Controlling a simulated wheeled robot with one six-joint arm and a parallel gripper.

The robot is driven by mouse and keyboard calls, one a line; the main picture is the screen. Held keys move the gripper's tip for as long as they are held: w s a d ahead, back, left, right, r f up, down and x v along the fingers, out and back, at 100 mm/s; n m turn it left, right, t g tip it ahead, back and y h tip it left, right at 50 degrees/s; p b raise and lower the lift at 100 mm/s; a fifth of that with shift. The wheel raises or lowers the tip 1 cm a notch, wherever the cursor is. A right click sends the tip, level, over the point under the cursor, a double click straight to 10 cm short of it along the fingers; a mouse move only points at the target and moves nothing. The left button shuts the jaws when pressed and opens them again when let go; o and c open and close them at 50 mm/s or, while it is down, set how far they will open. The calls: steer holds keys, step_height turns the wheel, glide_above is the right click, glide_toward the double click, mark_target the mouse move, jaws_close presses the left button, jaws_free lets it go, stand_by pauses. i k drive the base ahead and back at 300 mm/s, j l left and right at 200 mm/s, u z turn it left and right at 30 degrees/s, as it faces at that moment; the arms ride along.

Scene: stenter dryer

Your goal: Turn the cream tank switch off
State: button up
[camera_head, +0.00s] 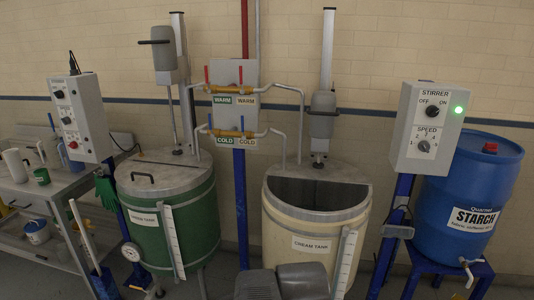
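The cream tank (318,230) stands right of centre, half covered by a lid, with its front opening dark inside. To its right is a pale grey control box (408,115) labelled STIRRER. Its upper black switch knob (432,111) sits under the OFF and ON labels. The knob's pointer is too small to read surely. A green lamp (458,109) on the box is lit. A SPEED knob (424,146) is below. Grey rounded parts of my arm show at the bottom centre; my gripper is not in view, and nothing touches the switch.
A green tank (170,220) with its own control box (80,115) stands to the left. A blue starch drum (465,195) is close to the right of the stirrer box. Pipes with warm and cold valves (233,90) run between the tanks. A cluttered bench (35,190) is far left.

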mark_target(432, 111)
steer(key=z, duration=1.25)
